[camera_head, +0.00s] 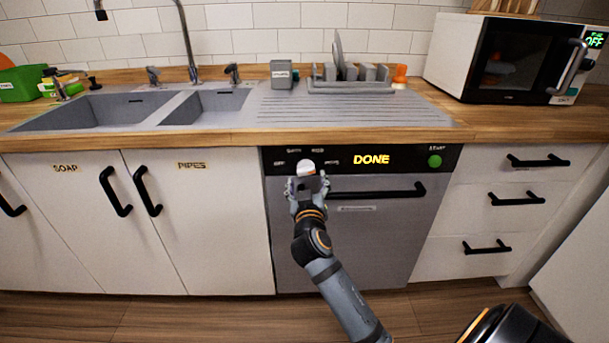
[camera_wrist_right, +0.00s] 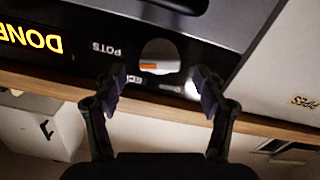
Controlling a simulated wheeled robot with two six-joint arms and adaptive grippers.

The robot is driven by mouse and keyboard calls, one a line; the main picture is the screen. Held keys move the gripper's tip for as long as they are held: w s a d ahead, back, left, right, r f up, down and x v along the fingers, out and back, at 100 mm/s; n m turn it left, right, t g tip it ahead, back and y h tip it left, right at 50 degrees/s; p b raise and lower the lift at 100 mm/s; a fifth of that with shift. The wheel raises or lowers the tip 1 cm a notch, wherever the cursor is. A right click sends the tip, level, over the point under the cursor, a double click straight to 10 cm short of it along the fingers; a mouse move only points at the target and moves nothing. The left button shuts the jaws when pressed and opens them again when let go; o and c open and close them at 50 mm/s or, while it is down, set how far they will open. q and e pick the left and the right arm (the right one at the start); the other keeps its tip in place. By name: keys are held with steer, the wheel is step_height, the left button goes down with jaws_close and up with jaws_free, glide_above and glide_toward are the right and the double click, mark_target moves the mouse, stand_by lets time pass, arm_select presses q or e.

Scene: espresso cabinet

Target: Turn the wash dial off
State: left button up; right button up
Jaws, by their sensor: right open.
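The wash dial (camera_head: 306,167) is a pale round knob with an orange mark, at the left of the dishwasher's black panel. It also shows in the right wrist view (camera_wrist_right: 160,52), upside down. I cannot tell for sure which label its mark points at. My right gripper (camera_head: 308,184) is just in front of and below the dial in the head view. In the wrist view the gripper (camera_wrist_right: 159,74) is open, its fingers on either side of the dial's line, with nothing held. Whether they touch the dial is unclear. My left gripper is out of view.
The dishwasher (camera_head: 420,225) has a lit DONE display (camera_head: 371,159), a green start button (camera_head: 435,161) and a black bar handle (camera_head: 385,192) below the panel. The wooden counter edge (camera_head: 230,142) overhangs above. White cabinets (camera_head: 210,230) stand at the left, drawers (camera_head: 490,220) at the right.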

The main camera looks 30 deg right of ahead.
mark_target(306, 174)
steer(key=x, duration=0.4)
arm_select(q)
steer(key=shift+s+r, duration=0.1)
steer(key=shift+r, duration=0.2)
arm_select(e)
steer(key=shift+c, duration=0.3)
steer(key=c, duration=1.1)
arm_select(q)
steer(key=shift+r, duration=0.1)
